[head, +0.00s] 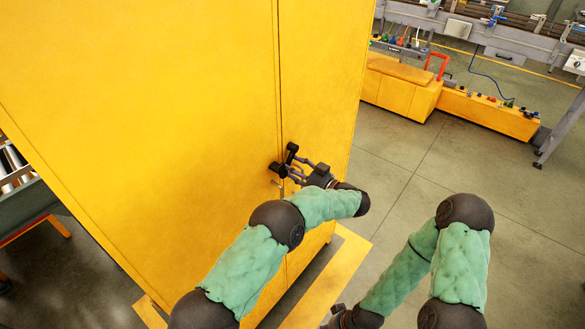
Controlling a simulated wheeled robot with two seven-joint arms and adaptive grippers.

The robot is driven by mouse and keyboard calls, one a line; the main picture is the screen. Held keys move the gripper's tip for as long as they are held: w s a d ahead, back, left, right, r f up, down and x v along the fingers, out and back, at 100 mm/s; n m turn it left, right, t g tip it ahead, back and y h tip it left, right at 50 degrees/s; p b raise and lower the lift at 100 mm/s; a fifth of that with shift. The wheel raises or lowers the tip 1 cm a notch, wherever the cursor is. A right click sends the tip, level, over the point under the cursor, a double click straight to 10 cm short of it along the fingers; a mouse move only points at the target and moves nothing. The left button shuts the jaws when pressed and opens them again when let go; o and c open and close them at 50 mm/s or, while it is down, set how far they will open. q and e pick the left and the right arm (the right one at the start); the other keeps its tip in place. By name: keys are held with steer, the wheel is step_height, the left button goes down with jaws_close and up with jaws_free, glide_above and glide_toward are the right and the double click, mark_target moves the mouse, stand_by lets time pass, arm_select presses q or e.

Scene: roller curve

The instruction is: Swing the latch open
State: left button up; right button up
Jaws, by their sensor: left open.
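A tall yellow cabinet (180,110) fills the left and middle of the head view, with a vertical seam between its door panels. A small grey latch part (282,187) shows at the seam, partly hidden by my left gripper. My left gripper (284,160) is open, its two dark fingertips spread apart at the cabinet front by the seam. I cannot tell whether the fingers touch the latch. My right gripper (338,318) is at the bottom edge, mostly cut off, well away from the latch.
Low yellow cabinets (398,88) and a grey conveyor frame (470,27) stand at the back right. A roller conveyor (22,185) is at the far left. The grey floor (400,165) right of the cabinet is clear. A yellow base strip (335,280) runs along the cabinet's foot.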

arm_select(q)
steer(key=v, duration=1.1)
steer(key=shift+s+d, duration=0.2)
steer(key=shift+d, duration=0.15)
steer(key=shift+a, duration=0.1)
steer(key=c, duration=0.9)
steer(key=shift+a+r+n, duration=0.1)
steer(key=shift+n, duration=0.4)
jaws_close()
steer(key=n+t+h+p, duration=0.15)
steer(key=n+h, duration=0.25)
steer(key=n, duration=1.1)
glide_toward(283, 176)
steer(key=shift+w+a+r+p, duration=0.15)
steer(key=shift+w+a+p, duration=0.05)
steer(key=shift+w+a, duration=1.3)
steer(key=shift+w+a+r+p, duration=0.2)
steer(key=shift+w+a, duration=0.95)
steer(key=shift+a, duration=0.55)
